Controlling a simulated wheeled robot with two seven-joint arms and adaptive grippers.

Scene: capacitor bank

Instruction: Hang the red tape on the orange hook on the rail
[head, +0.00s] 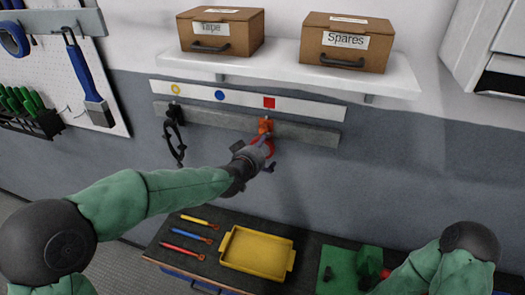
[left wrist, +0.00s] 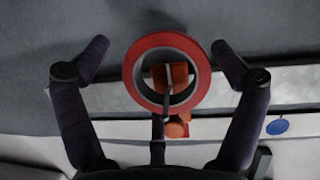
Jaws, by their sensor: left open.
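The red tape (left wrist: 133,75) is a ring that shows face-on in the left wrist view. In the head view the hook (head: 265,125) is on the grey rail (head: 310,135), under the red square. The tape (head: 269,146) is partly hidden there by my gripper. My left gripper (left wrist: 160,47) is open, with its fingers spread apart on both sides of the tape, not touching it. It also shows in the head view (head: 265,158).
A black tool (head: 174,135) hangs on the rail's left hook. A shelf (head: 290,65) with two cardboard boxes (head: 221,30) is above. Below, a bench carries a yellow tray (head: 257,253), several small tools (head: 188,237) and a green mat (head: 335,267).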

